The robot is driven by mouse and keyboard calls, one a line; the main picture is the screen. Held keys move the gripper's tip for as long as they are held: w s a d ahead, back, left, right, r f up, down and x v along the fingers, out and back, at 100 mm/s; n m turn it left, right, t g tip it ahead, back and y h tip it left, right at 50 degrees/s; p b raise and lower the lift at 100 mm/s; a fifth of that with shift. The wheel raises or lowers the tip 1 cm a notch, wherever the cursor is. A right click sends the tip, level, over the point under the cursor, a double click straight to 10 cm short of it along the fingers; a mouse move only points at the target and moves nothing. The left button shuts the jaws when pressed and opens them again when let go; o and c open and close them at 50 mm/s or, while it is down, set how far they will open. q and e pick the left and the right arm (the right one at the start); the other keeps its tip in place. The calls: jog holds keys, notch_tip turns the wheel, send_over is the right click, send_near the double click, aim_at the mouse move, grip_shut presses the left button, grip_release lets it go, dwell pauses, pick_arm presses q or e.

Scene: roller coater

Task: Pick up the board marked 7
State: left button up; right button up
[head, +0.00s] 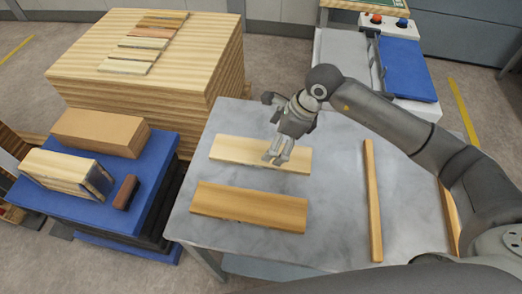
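No number can be read on any board, so I cannot tell which one is marked 7. On the grey table (335,215) lie a pale board (240,150) and, nearer, a browner board (250,207). A narrow strip of wood (372,200) lies to the right, and another (449,215) is partly hidden behind my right arm. My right gripper (275,158) points down over the right part of the pale board. Its fingertips overlap the board in the picture; contact and finger opening cannot be made out. My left gripper is not in view.
A large wood stack (150,85) with several thin samples on top stands at the back left. A blue-topped cart (110,200) at the left holds a cardboard box (100,132), a wooden block (65,170) and a small brown block (126,192). A machine with a blue panel (405,70) stands behind.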

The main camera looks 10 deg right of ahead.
aim_at(261, 154)
jog(key=p+x, duration=0.2)
jog(key=x, duration=0.2)
jog(key=shift+s+a+f, duration=0.1)
jog(key=shift+s+a, duration=0.05)
jog(key=shift+a, duration=0.05)
jog(key=shift+f, duration=0.3)
jog(key=shift+c, duration=0.4)
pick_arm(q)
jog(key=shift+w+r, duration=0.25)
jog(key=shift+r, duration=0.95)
pick_arm(e)
jog(key=c, duration=1.2)
jog(key=shift+o, duration=0.2)
